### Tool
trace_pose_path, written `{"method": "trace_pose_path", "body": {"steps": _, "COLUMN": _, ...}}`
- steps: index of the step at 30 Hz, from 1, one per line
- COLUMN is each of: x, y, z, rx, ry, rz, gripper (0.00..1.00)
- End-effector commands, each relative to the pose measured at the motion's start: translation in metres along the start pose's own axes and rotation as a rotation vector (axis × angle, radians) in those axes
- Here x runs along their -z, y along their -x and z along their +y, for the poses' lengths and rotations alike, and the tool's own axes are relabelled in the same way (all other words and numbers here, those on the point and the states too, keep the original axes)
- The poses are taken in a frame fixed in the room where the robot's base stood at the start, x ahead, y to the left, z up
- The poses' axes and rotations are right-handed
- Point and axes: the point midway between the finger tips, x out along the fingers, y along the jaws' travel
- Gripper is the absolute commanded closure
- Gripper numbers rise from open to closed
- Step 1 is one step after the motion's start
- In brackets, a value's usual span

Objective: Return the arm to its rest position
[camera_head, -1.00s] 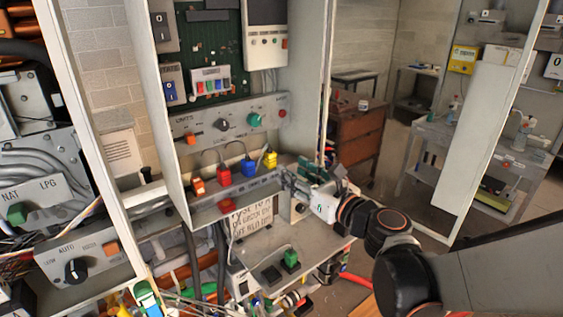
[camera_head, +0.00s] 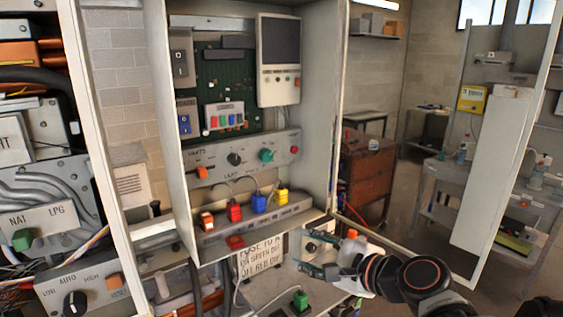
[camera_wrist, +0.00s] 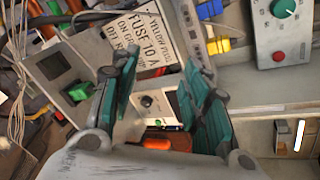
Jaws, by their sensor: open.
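My gripper (camera_head: 322,268) is in the lower middle of the head view, with my arm reaching in from the lower right. It is below and in front of the open heater cabinet's bottom edge. In the wrist view my gripper (camera_wrist: 163,95) shows two teal-padded fingers spread apart with nothing held between them. Between and beyond them are a white panel with a dark knob (camera_wrist: 147,101) and a sign reading "FUSE 10 A" (camera_wrist: 150,40).
The cabinet's ledge holds orange, red, blue and yellow plugs (camera_head: 258,203) just above my gripper. A knob panel (camera_head: 240,157) sits higher. An open cabinet door (camera_head: 492,170) stands at right. A left panel (camera_head: 85,285) has an AUTO knob. Floor shows between door and cabinet.

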Motion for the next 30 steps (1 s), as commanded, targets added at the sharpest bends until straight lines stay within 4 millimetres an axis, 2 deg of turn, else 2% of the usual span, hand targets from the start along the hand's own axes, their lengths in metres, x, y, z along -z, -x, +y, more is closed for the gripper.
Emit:
{"method": "trace_pose_path", "body": {"steps": 1, "x": 0.006, "y": 0.007, "z": 0.017, "rx": -0.047, "ry": 0.147, "rz": 0.038, "gripper": 0.58}}
{"method": "trace_pose_path", "body": {"steps": 3, "x": 0.016, "y": 0.02, "z": 0.036, "rx": -0.126, "ry": 0.374, "rz": 0.091, "gripper": 0.58}}
{"method": "trace_pose_path", "body": {"steps": 9, "x": 0.054, "y": 0.068, "z": 0.084, "rx": -0.403, "ry": 0.998, "rz": 0.2, "gripper": 0.58}}
{"method": "trace_pose_path", "body": {"steps": 15, "x": 0.091, "y": 0.12, "z": 0.112, "rx": -0.69, "ry": 1.476, "rz": 0.236, "gripper": 0.58}}
{"method": "trace_pose_path", "body": {"steps": 21, "x": 0.107, "y": 0.147, "z": 0.118, "rx": -0.842, "ry": 1.682, "rz": 0.233, "gripper": 0.58}}
{"method": "trace_pose_path", "body": {"steps": 30, "x": 0.109, "y": 0.15, "z": 0.118, "rx": -0.859, "ry": 1.703, "rz": 0.232, "gripper": 0.58}}
